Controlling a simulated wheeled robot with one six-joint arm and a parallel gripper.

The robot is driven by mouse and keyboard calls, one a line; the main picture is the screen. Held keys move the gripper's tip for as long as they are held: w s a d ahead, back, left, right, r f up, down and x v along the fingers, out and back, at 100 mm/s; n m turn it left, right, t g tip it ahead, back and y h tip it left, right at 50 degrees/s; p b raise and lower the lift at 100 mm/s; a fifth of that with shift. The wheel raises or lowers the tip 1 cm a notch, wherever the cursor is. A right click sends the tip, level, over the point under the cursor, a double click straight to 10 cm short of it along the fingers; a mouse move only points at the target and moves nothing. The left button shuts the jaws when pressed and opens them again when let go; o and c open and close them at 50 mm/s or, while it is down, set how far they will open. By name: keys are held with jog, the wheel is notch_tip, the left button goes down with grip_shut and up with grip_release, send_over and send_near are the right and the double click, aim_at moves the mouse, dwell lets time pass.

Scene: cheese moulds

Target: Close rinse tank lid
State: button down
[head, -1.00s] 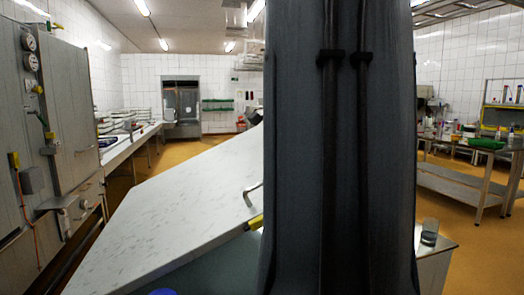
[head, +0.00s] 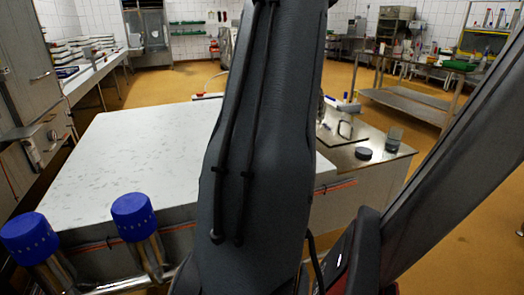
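The rinse tank lid is a broad white, grey-flecked slab (head: 120,165) left of centre in the head view. It looks level, lying over the tank body (head: 180,240), with no gap visible along its front edge. Its middle and part of its right side are hidden behind my dark arm. My gripper is not in view. I cannot tell whether it touches the lid.
Two blue-capped metal pipes (head: 137,217) stand at the tank's near left corner. A steel counter (head: 378,158) with a dark round puck (head: 363,153) and a small grey cup (head: 393,140) adjoins on the right. Yellow floor (head: 300,77) is open behind.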

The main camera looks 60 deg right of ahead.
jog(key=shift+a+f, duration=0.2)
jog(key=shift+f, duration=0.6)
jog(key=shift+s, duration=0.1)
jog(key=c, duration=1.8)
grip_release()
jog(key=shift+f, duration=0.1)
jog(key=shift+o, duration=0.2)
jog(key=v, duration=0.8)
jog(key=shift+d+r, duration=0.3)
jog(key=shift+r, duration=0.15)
